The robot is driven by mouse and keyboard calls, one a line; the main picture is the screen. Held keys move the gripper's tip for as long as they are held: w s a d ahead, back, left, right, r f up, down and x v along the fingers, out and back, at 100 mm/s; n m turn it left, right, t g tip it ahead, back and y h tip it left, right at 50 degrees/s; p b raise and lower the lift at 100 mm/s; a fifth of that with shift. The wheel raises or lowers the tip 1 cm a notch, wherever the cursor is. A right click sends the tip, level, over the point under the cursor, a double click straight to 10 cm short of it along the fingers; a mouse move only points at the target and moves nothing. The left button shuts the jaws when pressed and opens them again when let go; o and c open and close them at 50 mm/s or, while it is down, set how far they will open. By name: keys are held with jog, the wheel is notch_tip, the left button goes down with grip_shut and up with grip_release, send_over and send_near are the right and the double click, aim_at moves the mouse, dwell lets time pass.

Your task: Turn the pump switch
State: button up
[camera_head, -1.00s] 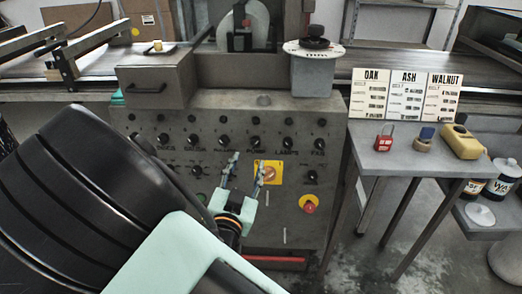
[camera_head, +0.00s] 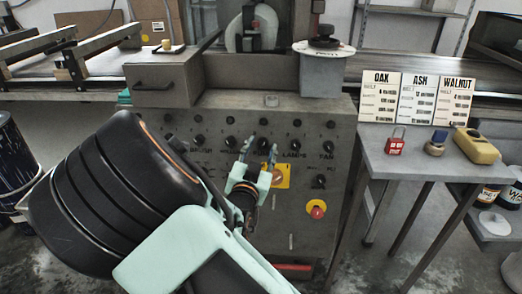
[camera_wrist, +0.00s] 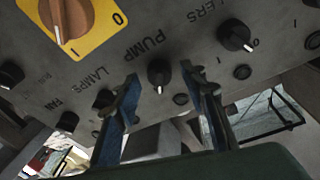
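The pump switch is a small black round knob on the grey control panel, above the word PUMP. In the wrist view, which shows the panel upside down, the pump switch (camera_wrist: 159,72) sits in the gap between my fingertips, with its white mark pointing down in the picture. My gripper (camera_head: 260,149) is open, with one finger on each side of the knob in the picture; it also shows in the wrist view (camera_wrist: 161,80). I see no finger clearly touching the knob, and cannot tell how deep they reach. In the head view my gripper partly covers the knob.
A lamps knob (camera_head: 294,147) and a fan knob (camera_head: 328,147) are to the right in the head view. A yellow-plated orange rotary switch (camera_head: 279,176) is just below my gripper, and a red stop button (camera_head: 317,209) lower right. A side table (camera_head: 405,165) stands right.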

jog(key=shift+c, duration=0.6)
grip_shut()
jog(key=shift+n, duration=0.3)
jog(key=n+p, duration=0.1)
jog(key=n, duration=0.2)
jog(key=n+y+p, duration=0.1)
jog(key=n, duration=0.2)
jog(key=shift+d+t+y+p, duration=0.15)
jog(key=shift+t+y+p, duration=0.15)
jog(key=shift+p, duration=0.1)
jog(key=n+y+p, duration=0.1)
jog(key=n, duration=0.2)
jog(key=n+y+p, duration=0.1)
jog(key=n, duration=0.3)
jog(key=shift+n, duration=0.4)
jog(key=shift+o, duration=0.6)
grip_release()
